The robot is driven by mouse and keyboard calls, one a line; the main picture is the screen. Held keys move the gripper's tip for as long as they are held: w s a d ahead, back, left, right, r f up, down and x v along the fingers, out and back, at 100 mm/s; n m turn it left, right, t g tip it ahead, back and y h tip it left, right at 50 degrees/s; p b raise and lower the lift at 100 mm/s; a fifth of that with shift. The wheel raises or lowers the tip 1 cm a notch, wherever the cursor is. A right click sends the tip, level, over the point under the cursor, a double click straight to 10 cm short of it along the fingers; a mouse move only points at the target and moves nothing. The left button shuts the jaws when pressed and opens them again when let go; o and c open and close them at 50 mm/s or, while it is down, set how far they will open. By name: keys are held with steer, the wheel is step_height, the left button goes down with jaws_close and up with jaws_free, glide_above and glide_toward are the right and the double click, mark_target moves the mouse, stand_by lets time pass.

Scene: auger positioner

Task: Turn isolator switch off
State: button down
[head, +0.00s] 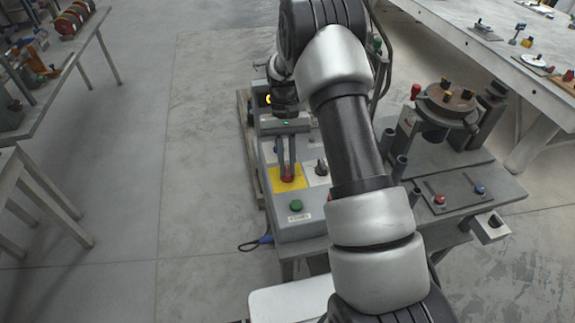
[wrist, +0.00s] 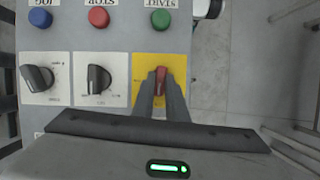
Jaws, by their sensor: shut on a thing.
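The isolator switch is a red handle (wrist: 161,80) on a yellow plate (wrist: 142,66) at the right of the panel row in the wrist view. In the head view the red handle (head: 288,177) shows just below my fingertips, with the yellow plate (head: 279,184) around it. My gripper (wrist: 161,92) is shut on the red handle, one finger on each side. It reaches down to the panel in the head view (head: 287,168). In the wrist view the handle stands roughly upright in the picture; its lower part is hidden between the fingers. Markings on the plate are too small to read.
Two black knobs (wrist: 98,79) (wrist: 38,78) on white plates sit left of the switch in the wrist view. Green START (wrist: 161,18), red STOP (wrist: 98,17) and blue JOG (wrist: 40,17) buttons line the panel. A machine with a round table (head: 450,100) stands right of my arm.

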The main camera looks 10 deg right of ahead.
steer(key=shift+n, duration=0.5)
steer(key=c, duration=1.8)
jaws_free()
steer(key=shift+o, duration=0.2)
steer(key=v, duration=1.7)
steer(key=shift+a+r, duration=0.25)
steer(key=shift+a, duration=0.15)
